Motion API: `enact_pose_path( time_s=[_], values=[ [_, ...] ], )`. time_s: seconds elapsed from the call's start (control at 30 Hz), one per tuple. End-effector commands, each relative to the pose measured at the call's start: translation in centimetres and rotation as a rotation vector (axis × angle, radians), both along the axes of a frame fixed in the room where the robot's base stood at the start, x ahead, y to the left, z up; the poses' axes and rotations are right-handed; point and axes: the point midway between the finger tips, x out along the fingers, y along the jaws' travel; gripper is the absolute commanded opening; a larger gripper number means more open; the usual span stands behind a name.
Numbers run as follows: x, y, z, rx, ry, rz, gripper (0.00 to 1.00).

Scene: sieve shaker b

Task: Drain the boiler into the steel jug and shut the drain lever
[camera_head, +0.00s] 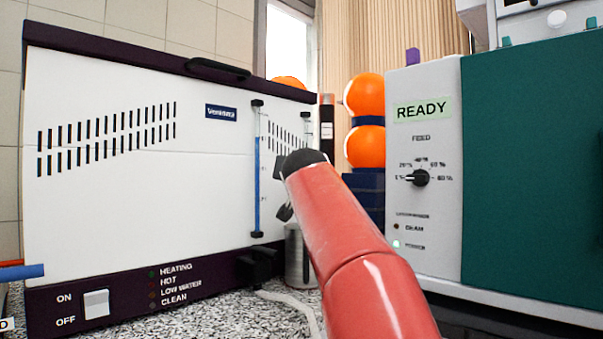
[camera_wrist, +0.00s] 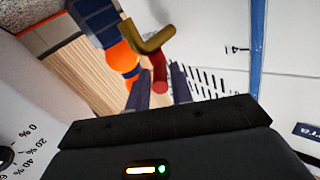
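The boiler (camera_head: 140,190) is a white box with dark trim at the left. The blue column in its sight gauge (camera_head: 257,185) reaches about two thirds up. The steel jug (camera_head: 294,260) stands on the counter at the boiler's right end, partly hidden by my red arm. In the wrist view, a brass fitting (camera_wrist: 152,42) with a red lever grip (camera_wrist: 160,76) shows at the boiler. My gripper (camera_wrist: 160,82) has its two fingers on either side of the red grip; I cannot tell whether they touch it. My arm hides the tap in the head view.
A machine (camera_head: 425,230) marked READY, with a dial and a teal side, stands at the right. Orange spheres (camera_head: 364,97) on blue bases are behind. A pale cable (camera_head: 300,306) lies on the speckled counter (camera_head: 215,310). The boiler's switch (camera_head: 96,303) is at the lower left.

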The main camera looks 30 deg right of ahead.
Motion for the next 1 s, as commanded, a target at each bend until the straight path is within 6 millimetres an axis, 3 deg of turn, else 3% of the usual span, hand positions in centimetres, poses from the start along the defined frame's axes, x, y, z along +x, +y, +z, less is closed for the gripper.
enact_pose_path(
  time_s=[0.03,0.17,0.57,1.0],
  values=[
    [0.0,0.0,0.0,0.000,0.000,0.000,0.16],
    [0.0,0.0,0.0,0.000,0.000,0.000,0.00],
    [0.2,0.5,-0.1,-0.001,-0.001,-0.050,0.00],
    [1.0,1.6,0.0,-0.001,-0.001,-0.303,0.00]
  ],
)
